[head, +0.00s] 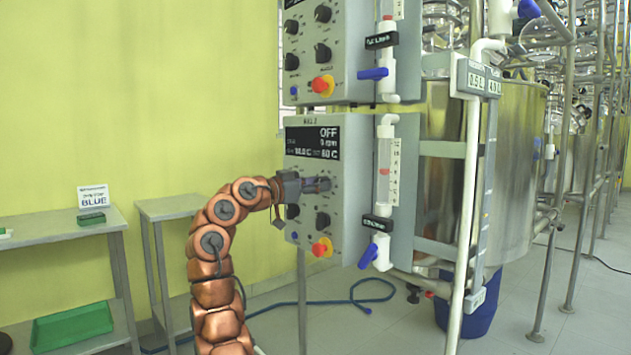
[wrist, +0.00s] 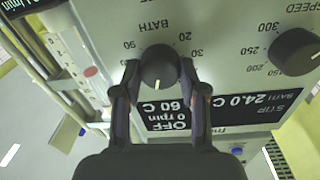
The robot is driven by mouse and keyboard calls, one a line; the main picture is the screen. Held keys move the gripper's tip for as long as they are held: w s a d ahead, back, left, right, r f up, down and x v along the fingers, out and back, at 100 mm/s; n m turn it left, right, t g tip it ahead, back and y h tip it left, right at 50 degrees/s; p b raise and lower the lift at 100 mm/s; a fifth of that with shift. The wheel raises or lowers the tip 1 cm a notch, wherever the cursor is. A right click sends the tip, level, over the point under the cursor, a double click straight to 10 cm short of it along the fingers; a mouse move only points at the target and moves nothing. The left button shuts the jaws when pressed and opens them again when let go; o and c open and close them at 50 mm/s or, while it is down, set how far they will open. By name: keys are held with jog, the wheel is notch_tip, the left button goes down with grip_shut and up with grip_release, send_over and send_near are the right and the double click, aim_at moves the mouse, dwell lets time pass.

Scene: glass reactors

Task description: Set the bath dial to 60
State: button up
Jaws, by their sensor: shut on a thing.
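The bath dial (wrist: 158,64) is a round black knob below the word BATH in the upside-down wrist view. Its white pointer line points toward the display, at the bottom of the picture. My gripper (wrist: 160,74) is shut on the dial, one finger on each side. In the head view my gripper (head: 317,185) reaches the front of the lower control box (head: 343,215) and hides the dial there. The display (head: 313,142) reads OFF, 0 rpm and 60 C. The wrist view shows numbers 20, 30 and 90 around the dial; others are hidden by the fingers.
The speed dial (wrist: 296,52) is to the right in the wrist view. A red-and-yellow emergency button (head: 322,247) is below my gripper. A blue-handled valve (head: 368,256) and a flow tube (head: 386,170) stand right of the box. A second control box (head: 345,50) is above.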

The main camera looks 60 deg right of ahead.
dwell(0.3)
jog(key=o, duration=1.1)
jog(key=shift+o, duration=0.2)
jog(key=shift+w+a, duration=0.1)
jog(key=v, duration=1.1)
jog(key=shift+w+a, duration=0.15)
jog(key=shift+a, duration=0.2)
